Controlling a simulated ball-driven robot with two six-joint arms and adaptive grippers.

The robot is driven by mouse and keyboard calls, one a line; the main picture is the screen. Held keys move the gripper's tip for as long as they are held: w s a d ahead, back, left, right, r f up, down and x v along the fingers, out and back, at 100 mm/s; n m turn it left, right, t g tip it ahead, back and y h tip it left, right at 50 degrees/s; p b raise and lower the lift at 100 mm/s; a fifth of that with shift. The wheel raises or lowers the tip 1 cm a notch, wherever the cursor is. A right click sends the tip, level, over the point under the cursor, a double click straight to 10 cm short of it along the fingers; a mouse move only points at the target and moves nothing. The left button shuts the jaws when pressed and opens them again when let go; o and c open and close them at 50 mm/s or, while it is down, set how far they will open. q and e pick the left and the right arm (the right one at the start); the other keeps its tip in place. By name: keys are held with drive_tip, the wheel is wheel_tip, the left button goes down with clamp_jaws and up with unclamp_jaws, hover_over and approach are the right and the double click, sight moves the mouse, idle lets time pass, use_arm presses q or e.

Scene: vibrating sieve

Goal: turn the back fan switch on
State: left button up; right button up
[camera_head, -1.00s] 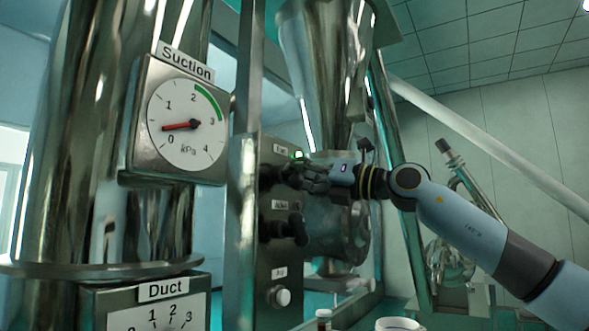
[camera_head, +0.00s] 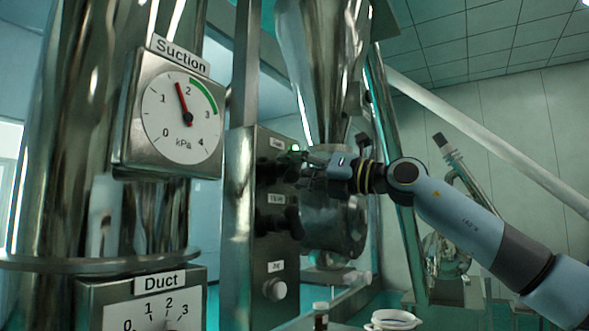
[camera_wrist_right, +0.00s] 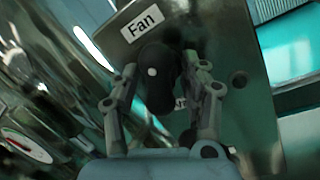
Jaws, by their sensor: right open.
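The fan switch is a black rotary knob (camera_wrist_right: 160,78) under a "Fan" label in the right wrist view, with a pale dot on it. In the head view it is the dark top knob (camera_head: 268,170) on the metal control panel (camera_head: 243,235). My right gripper (camera_head: 306,168) is at this knob. In the wrist view its two fingers (camera_wrist_right: 161,96) stand apart, one on each side of the knob; I cannot tell whether they touch it. A small green light (camera_head: 296,148) glows by the top label. My left gripper is not in view.
The Suction gauge (camera_head: 183,118) at left reads a little under 2 kPa. A Duct gauge (camera_head: 150,313) sits below it, partly cut off. Lower on the panel are a second black knob (camera_head: 283,222) and a pale button (camera_head: 275,290). A steel hopper (camera_head: 320,70) stands behind.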

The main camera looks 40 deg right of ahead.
wheel_tip(320, 180, up, 10)
idle(0.4)
